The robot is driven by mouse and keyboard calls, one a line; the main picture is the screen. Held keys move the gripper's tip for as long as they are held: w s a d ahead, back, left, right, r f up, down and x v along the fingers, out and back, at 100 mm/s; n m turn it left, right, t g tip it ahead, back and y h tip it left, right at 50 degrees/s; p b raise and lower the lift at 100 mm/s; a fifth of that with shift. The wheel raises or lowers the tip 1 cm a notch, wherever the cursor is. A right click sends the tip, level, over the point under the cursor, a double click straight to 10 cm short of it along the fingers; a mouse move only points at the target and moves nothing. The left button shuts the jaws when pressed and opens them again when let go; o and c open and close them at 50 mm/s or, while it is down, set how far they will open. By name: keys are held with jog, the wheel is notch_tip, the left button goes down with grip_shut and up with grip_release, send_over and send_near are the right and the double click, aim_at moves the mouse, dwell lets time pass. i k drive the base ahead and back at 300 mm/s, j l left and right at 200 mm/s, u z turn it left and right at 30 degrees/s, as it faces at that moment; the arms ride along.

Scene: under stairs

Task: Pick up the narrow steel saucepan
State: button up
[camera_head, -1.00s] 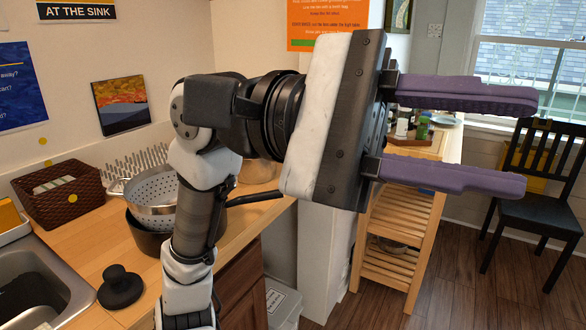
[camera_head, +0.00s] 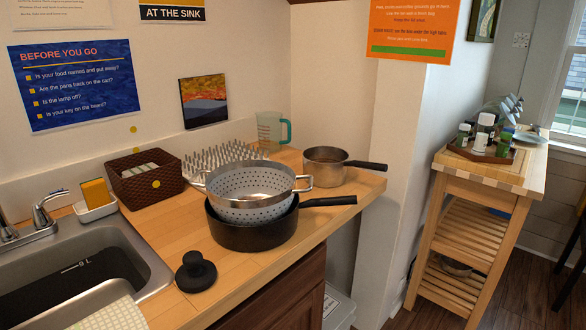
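A small steel saucepan (camera_head: 325,168) stands upright on the wooden counter near its right end, by the wall corner. Its dark handle (camera_head: 366,165) points right, out past the counter's edge. A steel colander (camera_head: 249,192) sits in a wide black pan (camera_head: 252,233) just left of and in front of the saucepan. The black pan's handle points right, in front of the saucepan. My gripper and arm are not in view now.
A measuring jug (camera_head: 270,131) and a spiked drying rack (camera_head: 222,160) stand behind. A black knob-topped lid or plug (camera_head: 196,272), a brown basket (camera_head: 146,178) and the sink (camera_head: 80,270) lie left. A wooden cart (camera_head: 476,215) with bottles stands right, beyond a wall end.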

aim_at(328, 166)
jog(key=i+l+u, duration=0.1)
jog(key=l+u, duration=0.55)
jog(key=u, duration=0.25)
jog(key=l+u, duration=0.4)
jog(key=l, duration=0.6)
jog(key=k+l, duration=0.1)
jog(key=l, duration=0.45)
jog(key=k+l, duration=0.1)
jog(key=l, duration=0.95)
jog(key=k+u, duration=0.05)
